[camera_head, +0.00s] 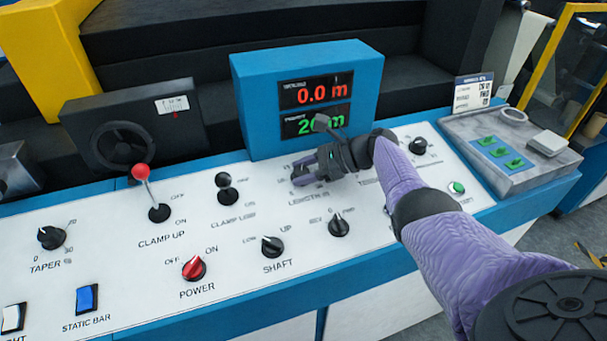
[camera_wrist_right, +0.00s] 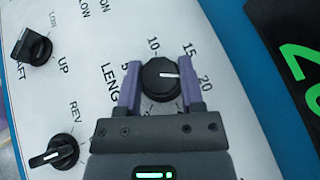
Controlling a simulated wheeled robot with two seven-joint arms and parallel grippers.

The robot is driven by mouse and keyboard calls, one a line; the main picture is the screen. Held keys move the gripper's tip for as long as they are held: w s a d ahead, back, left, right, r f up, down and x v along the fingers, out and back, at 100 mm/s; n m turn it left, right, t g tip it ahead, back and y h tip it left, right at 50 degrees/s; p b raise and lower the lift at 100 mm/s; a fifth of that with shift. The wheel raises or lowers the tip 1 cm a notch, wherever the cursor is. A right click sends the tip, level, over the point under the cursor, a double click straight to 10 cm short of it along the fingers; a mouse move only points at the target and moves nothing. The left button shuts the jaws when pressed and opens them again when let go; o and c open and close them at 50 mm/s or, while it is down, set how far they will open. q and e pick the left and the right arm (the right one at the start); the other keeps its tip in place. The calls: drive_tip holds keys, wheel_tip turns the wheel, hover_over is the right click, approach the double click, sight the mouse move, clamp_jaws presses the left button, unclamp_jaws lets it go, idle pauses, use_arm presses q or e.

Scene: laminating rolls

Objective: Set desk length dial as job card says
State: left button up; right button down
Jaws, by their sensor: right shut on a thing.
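The black length dial (camera_wrist_right: 160,80) sits on the white panel in the right wrist view, ringed by numbers including 5, 10, 15 and 20. Its white mark points right, towards about 20. My right gripper (camera_wrist_right: 158,92) is shut on the dial, one purple finger on each side. In the head view my right gripper (camera_head: 304,170) hides most of the dial. The blue display box (camera_head: 305,98) shows a red 0.0 m and a green preset that looks like 20 m, partly covered by my gripper. A white card (camera_head: 473,93) stands at the back right; its text is too small to read.
On the panel are a red-knobbed clamp lever (camera_head: 141,172), a red power knob (camera_head: 194,268), a shaft knob (camera_head: 272,246), a REV/FWD knob (camera_head: 339,224) and a taper knob (camera_head: 51,237). A grey tray (camera_head: 510,150) with green pieces lies at the right.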

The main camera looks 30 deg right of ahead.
drive_tip(key=shift+s+a+f, duration=0.1)
drive_tip(key=shift+s+f, duration=0.05)
drive_tip(key=shift+f, duration=0.15)
drive_tip(key=shift+c, duration=1.4)
unclamp_jaws()
drive_tip(key=shift+o, duration=0.3)
drive_tip(key=shift+s+r, duration=0.1)
drive_tip(key=shift+s, duration=0.05)
drive_tip(key=shift+w, duration=0.35)
drive_tip(key=shift+r, duration=0.1)
